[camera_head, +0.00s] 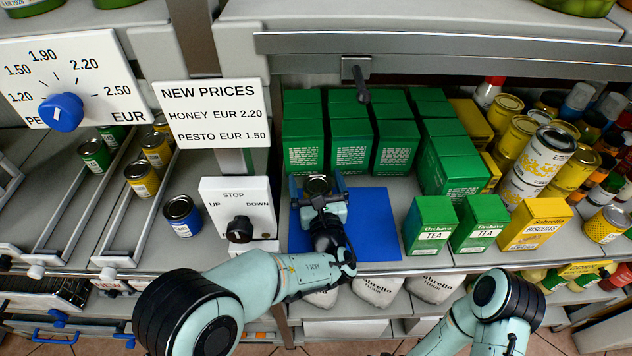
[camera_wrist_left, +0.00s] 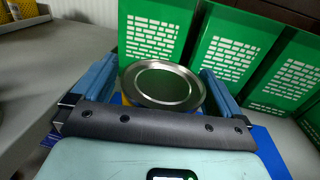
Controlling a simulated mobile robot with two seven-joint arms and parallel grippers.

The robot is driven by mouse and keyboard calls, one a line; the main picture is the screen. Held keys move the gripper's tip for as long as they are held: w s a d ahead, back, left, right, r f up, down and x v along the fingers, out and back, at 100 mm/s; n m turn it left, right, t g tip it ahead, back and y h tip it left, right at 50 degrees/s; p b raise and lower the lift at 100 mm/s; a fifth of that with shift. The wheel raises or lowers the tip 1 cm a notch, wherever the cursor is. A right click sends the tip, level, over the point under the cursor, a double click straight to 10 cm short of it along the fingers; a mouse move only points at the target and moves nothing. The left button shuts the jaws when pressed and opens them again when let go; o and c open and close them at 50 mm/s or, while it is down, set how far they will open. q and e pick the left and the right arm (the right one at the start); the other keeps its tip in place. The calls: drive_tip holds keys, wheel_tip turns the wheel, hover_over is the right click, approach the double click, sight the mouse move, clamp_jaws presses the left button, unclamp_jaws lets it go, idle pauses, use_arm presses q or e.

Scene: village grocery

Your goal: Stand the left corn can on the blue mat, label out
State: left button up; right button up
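My left gripper (camera_head: 319,192) is over the blue mat (camera_head: 372,215), with one finger on each side of a can (camera_head: 318,184). In the left wrist view the can's round metal lid (camera_wrist_left: 163,84) shows between the two blue fingers, with a little yellow beside it. Its label is mostly hidden, so I cannot tell which way it faces. I cannot tell whether the fingers press on the can or whether it rests on the mat. Yellow-labelled cans (camera_head: 141,179) stand in the racks at the left. My right gripper is out of view.
Green boxes (camera_head: 349,140) stand close behind the mat. Green tea boxes (camera_head: 430,225) and a yellow biscuits box (camera_head: 535,222) stand to its right. A white stop-switch panel (camera_head: 262,212) and a blue can (camera_head: 182,214) are to the left. The mat's right part is clear.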

use_arm(q)
drive_tip(key=shift+s+d, duration=0.1)
drive_tip(key=shift+s, duration=0.1)
drive_tip(key=s, duration=0.4)
drive_tip(key=s+d+p, duration=0.1)
drive_tip(key=s, duration=0.3)
drive_tip(key=s+d, duration=0.1)
drive_tip(key=s, duration=0.3)
drive_tip(key=shift+s, duration=0.4)
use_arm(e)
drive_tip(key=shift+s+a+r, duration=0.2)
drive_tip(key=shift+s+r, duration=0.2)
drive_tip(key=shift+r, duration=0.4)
